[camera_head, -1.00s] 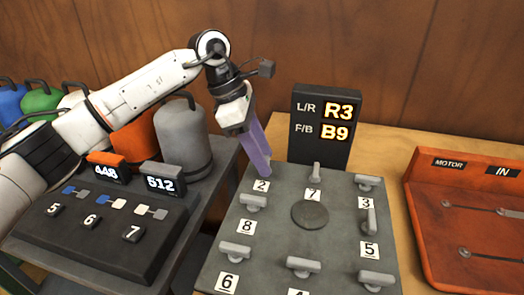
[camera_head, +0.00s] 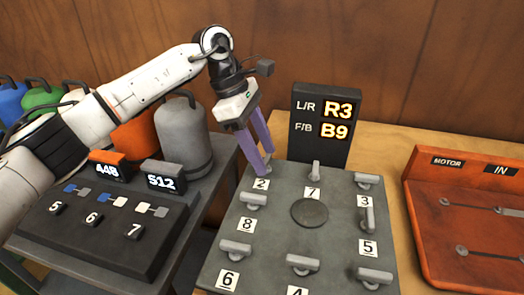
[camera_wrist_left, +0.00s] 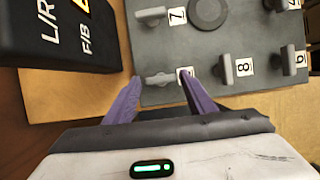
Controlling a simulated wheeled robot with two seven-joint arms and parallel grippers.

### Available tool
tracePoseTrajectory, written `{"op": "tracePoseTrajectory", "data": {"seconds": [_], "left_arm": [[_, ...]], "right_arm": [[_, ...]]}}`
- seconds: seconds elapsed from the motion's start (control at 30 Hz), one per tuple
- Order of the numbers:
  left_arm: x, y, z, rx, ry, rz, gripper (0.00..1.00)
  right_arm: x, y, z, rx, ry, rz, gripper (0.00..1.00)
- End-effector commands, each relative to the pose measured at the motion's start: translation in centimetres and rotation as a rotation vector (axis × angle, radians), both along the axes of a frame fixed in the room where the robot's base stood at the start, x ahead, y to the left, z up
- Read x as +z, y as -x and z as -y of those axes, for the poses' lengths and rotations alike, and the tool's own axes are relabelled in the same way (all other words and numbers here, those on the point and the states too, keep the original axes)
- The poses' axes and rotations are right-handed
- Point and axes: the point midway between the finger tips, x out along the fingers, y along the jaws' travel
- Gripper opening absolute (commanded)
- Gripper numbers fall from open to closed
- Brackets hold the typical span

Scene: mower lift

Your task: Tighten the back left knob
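The back left knob (camera_wrist_left: 158,79) is a small grey bar handle on the dark grey knob panel (camera_head: 270,225). In the head view it sits behind the label 2 (camera_head: 261,184) and is partly hidden by my fingers. My left gripper (camera_head: 255,165) comes from above at the panel's back left corner, its two purple fingers spread apart. In the left wrist view the knob lies between the fingertips (camera_wrist_left: 160,82), with a gap visible; I see no firm contact. My right gripper is not in view.
A black display (camera_head: 323,125) reading R3 and B9 stands just behind the panel. Several other knobs, such as the one by label 8 (camera_head: 253,201), surround a round disc (camera_head: 310,213). A red tray (camera_head: 470,225) is at right; a grey canister (camera_head: 183,140) is at left.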

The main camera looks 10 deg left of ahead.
Motion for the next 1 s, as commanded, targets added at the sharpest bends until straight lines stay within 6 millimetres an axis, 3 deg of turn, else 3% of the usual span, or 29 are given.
{"op": "tracePoseTrajectory", "data": {"seconds": [0.43,0.8,1.0], "left_arm": [[0.6,0.0,-0.3,0.002,-0.001,-0.002,0.59],[6.9,0.0,-2.9,0.002,0.0,0.0,0.59],[9.1,0.0,-3.8,0.002,-0.001,-0.001,0.59]], "right_arm": [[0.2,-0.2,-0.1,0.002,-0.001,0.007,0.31],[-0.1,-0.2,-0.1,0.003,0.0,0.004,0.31],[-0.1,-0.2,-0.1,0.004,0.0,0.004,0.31]]}}
